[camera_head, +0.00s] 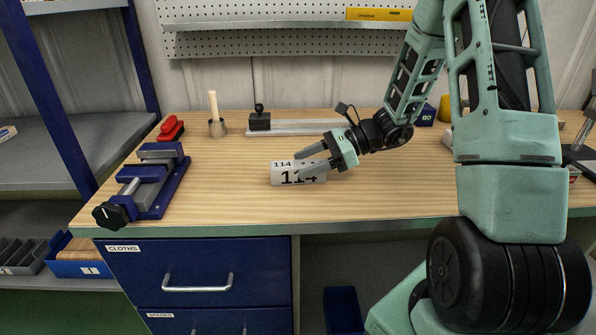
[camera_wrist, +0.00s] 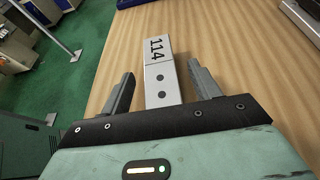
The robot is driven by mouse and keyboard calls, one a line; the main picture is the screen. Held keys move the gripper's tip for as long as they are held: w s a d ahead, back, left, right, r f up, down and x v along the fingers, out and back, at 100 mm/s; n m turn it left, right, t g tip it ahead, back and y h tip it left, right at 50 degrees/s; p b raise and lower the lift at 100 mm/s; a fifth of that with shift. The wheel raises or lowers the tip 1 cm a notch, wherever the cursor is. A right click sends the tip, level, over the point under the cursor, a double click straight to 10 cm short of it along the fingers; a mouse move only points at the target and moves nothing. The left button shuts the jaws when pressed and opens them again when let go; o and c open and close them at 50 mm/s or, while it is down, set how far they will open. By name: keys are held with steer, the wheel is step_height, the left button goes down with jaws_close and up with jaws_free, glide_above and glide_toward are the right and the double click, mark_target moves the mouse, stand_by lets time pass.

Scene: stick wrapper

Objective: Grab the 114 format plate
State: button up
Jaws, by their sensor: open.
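The 114 format plate (camera_head: 283,179) is a pale block marked "114" on its front and top, standing on the wooden workbench near the middle. In the wrist view the plate (camera_wrist: 158,71) shows its top, with "114" at the far end and dark round holes nearer me. My gripper (camera_head: 309,162) comes in from the right, with its fingers at the plate's right part. In the wrist view my gripper (camera_wrist: 158,82) is open, with one finger on each side of the plate's near end and gaps between. Whether the fingers reach below the plate's top is hard to tell.
A blue vise (camera_head: 152,182) stands on the bench at the left, with a red tool (camera_head: 171,128) behind it. A wooden stick in a holder (camera_head: 216,120) and a metal rail with a black knob (camera_head: 262,120) stand at the back. The bench left of the plate is clear.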

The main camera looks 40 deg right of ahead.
steer(key=shift+w+a+f, duration=0.2)
steer(key=shift+w+a, duration=0.05)
steer(key=shift+a, duration=0.15)
jaws_close()
